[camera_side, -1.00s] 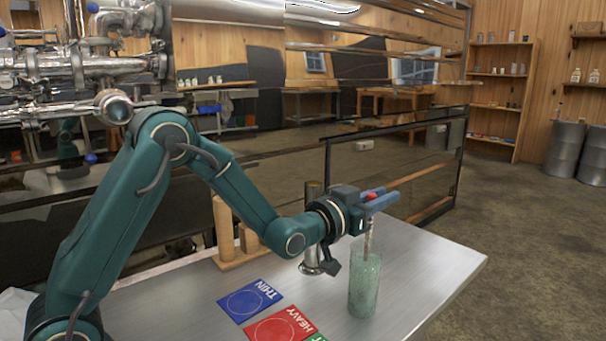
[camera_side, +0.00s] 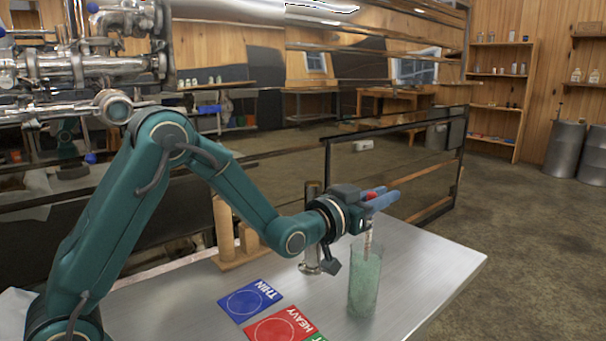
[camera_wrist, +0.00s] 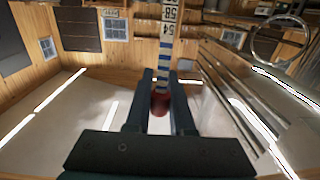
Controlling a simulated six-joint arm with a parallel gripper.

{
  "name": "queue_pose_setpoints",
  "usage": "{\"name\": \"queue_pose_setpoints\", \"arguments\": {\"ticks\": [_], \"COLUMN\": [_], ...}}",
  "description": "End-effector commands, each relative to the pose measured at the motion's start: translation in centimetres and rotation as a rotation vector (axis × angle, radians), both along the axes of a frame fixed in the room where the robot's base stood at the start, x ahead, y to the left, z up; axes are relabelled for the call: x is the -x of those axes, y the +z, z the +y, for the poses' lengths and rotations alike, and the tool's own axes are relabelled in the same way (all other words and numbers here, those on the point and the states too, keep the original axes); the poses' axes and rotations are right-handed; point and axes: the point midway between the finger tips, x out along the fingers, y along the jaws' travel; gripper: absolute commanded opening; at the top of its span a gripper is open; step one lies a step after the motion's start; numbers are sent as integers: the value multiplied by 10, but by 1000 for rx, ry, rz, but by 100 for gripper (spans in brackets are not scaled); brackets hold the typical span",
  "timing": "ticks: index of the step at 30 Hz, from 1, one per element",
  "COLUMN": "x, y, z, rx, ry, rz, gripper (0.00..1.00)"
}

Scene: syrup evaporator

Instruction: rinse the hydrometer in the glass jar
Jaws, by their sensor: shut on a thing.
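The glass jar (camera_side: 364,287) stands upright near the right end of the metal table and holds pale green, speckled liquid. My gripper (camera_side: 384,200) is above the jar, shut on the upper part of the hydrometer (camera_side: 368,238). The hydrometer hangs roughly upright, and its lower part is inside the jar's mouth. How deep its lower end reaches is hard to see. A red part of it shows at the fingers. In the wrist view, my gripper (camera_wrist: 161,88) has the hydrometer's numbered, striped scale (camera_wrist: 169,32) between its fingers.
A blue THIN card (camera_side: 250,300) and a red HEAVY card (camera_side: 282,328) lie flat on the table (camera_side: 435,268). The table right of the jar is clear.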

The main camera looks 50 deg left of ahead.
Motion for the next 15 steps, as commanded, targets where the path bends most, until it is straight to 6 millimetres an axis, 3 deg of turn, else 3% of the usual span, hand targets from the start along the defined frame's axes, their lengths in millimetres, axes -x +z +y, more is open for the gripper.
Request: {"name": "queue_pose_setpoints", "arguments": {"ticks": [15], "x": [1], "y": [47], "z": [0], "rx": [0], "ry": [0], "rz": [-5], "gripper": [0]}}
